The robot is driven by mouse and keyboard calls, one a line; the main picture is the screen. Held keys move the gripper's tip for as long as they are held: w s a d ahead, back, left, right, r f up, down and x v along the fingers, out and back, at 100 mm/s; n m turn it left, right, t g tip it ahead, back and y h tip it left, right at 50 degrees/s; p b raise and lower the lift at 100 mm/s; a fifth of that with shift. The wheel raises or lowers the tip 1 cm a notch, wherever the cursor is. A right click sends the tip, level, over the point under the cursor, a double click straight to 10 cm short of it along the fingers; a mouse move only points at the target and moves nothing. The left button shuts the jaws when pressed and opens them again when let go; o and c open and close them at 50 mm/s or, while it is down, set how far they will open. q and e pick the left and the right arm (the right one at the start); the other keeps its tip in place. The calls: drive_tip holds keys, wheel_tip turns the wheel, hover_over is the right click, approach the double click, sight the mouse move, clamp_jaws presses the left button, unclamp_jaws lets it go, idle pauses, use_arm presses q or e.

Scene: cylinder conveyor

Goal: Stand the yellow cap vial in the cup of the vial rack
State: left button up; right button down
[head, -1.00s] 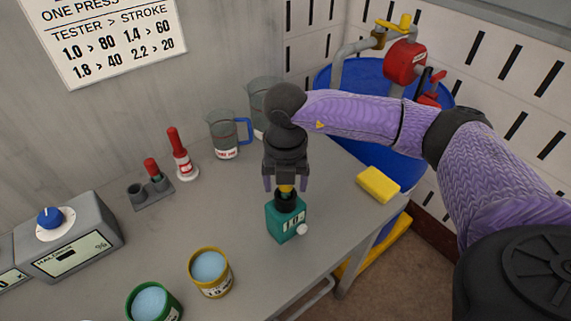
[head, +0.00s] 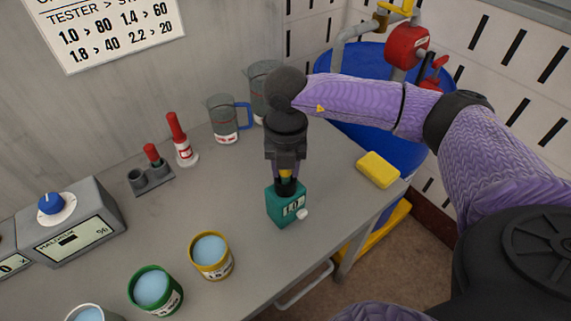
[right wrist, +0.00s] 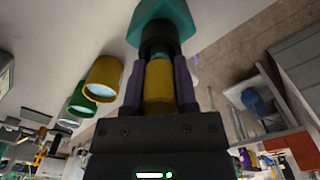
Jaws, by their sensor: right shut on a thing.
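The yellow cap (right wrist: 158,85) also fills the gap between the fingers in the right wrist view. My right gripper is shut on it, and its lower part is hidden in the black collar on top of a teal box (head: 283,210). The grey vial rack (head: 156,187) stands at the left near the wall. Its left cup (head: 137,177) looks empty, and its right cup holds a red-capped vial (head: 152,153). My left gripper is not in view.
A red and white bottle (head: 182,140) stands right of the rack, with jugs (head: 224,121) behind. Yellow (head: 210,263) and green (head: 153,292) tubs of blue liquid are in front. A yellow sponge (head: 378,170) lies at right. The table between rack and teal box is clear.

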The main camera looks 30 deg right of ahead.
drive_tip(key=shift+r, duration=0.1)
wheel_tip(320, 180, up, 5)
drive_tip(key=p, duration=0.4)
drive_tip(key=shift+f, duration=0.2)
drive_tip(key=shift+r+p, duration=0.7)
drive_tip(key=shift+r, duration=0.15)
